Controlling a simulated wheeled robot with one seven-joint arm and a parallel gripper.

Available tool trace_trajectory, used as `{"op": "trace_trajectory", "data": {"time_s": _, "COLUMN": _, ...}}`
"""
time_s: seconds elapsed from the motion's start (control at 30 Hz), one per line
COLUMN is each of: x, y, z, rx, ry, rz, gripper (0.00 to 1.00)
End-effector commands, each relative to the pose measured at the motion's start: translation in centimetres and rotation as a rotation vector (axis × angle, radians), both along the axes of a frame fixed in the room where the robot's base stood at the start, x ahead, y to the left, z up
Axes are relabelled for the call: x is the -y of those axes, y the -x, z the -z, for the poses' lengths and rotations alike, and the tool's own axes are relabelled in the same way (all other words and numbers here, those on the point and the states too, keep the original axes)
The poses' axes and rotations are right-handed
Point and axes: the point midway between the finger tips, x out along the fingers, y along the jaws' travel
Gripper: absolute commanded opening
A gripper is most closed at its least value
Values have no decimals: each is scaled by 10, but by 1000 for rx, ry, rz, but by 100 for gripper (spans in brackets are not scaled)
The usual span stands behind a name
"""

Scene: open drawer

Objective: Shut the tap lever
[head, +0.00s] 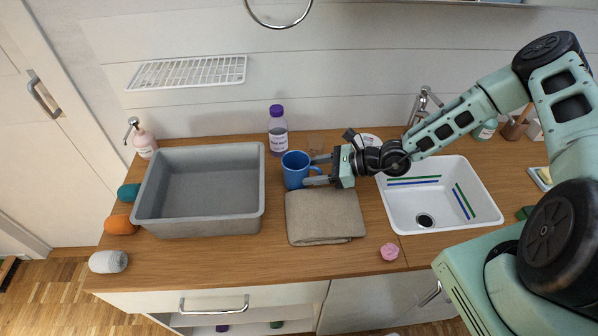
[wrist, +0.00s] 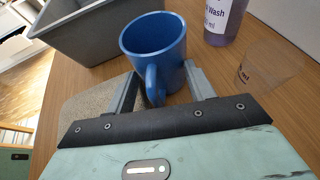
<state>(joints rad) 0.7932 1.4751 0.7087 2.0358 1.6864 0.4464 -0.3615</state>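The chrome tap (head: 421,104) stands at the back of the white sink (head: 388,208). My arm hides part of it, and I cannot tell how its lever is set. My gripper (head: 312,170) is left of the sink and well away from the tap, pointing left at a blue mug (head: 294,172). In the wrist view, its two fingers (wrist: 160,88) are apart, with the handle of the mug (wrist: 160,42) between them and gaps on both sides. The tap is not in the wrist view.
A grey basin (head: 262,195) stands left of the mug, and a folded beige cloth (head: 325,217) lies in front. A purple-capped bottle (head: 278,135) and a clear cup (wrist: 260,68) stand behind. A pink item (head: 390,252) lies near the counter's front edge.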

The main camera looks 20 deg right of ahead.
Motion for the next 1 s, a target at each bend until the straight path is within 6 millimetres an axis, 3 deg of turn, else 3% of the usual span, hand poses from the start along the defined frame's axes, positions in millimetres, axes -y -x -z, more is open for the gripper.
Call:
{"op": "trace_trajectory", "data": {"time_s": 0.03, "x": 0, "y": 0, "z": 0, "rx": 0, "ry": 0, "rz": -1, "gripper": 28}}
{"op": "trace_trajectory", "data": {"time_s": 0.1, "x": 0, "y": 0, "z": 0, "rx": 0, "ry": 0, "rz": -1, "gripper": 11}}
{"op": "trace_trajectory", "data": {"time_s": 0.17, "x": 0, "y": 0, "z": 0, "rx": 0, "ry": 0, "rz": -1, "gripper": 11}}
{"op": "trace_trajectory", "data": {"time_s": 0.2, "x": 0, "y": 0, "z": -1, "rx": 1, "ry": -2, "rz": -1, "gripper": 6}}
{"op": "trace_trajectory", "data": {"time_s": 0.67, "x": 0, "y": -1, "z": -7, "rx": 3, "ry": -1, "rz": -1, "gripper": 5}}
{"op": "trace_trajectory", "data": {"time_s": 1.0, "x": 0, "y": -1, "z": -34, "rx": 3, "ry": -1, "rz": -1, "gripper": 5}}
